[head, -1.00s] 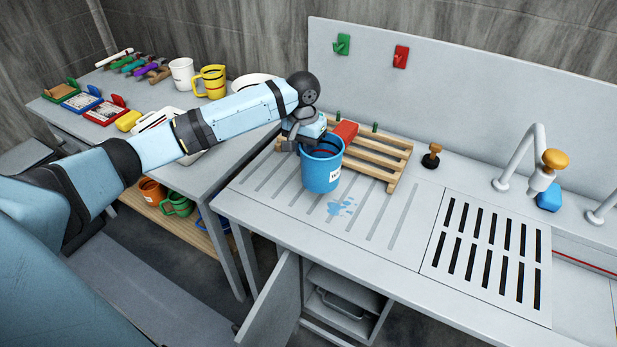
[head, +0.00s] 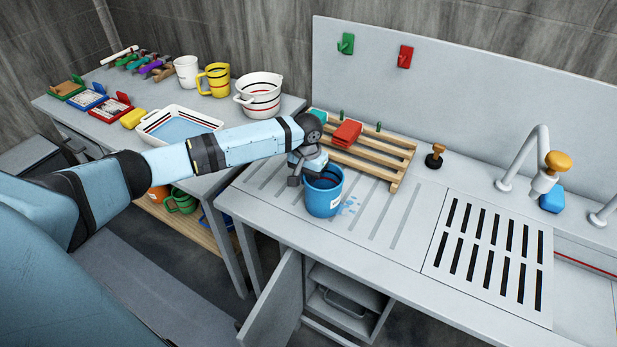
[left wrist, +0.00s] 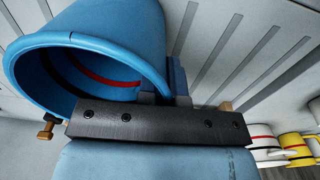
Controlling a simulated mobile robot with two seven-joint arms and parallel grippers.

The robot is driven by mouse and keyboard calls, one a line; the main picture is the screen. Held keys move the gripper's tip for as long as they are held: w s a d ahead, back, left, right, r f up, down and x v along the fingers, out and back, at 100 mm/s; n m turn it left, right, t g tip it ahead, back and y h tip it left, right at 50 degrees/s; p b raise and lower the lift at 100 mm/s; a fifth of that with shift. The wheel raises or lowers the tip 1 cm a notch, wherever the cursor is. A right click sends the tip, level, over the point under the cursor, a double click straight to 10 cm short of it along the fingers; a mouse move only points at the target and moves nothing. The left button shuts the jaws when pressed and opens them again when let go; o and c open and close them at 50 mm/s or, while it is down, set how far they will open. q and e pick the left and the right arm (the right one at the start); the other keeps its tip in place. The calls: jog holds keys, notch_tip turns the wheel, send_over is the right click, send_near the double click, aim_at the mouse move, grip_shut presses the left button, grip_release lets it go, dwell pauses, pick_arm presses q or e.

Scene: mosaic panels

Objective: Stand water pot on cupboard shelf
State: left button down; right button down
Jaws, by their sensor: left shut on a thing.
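My right gripper is out of view.
A wooden slatted rack (head: 375,160) with a red block (head: 346,133) stands behind the pot. A grate (head: 490,250) and faucet (head: 527,155) are to the right. The side table (head: 225,155) holds a white pot (head: 262,97) and mugs.

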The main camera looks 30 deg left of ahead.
pick_arm(q)
jog(key=shift+f, duration=0.1)
jog(key=c, duration=1.3)
grip_release()
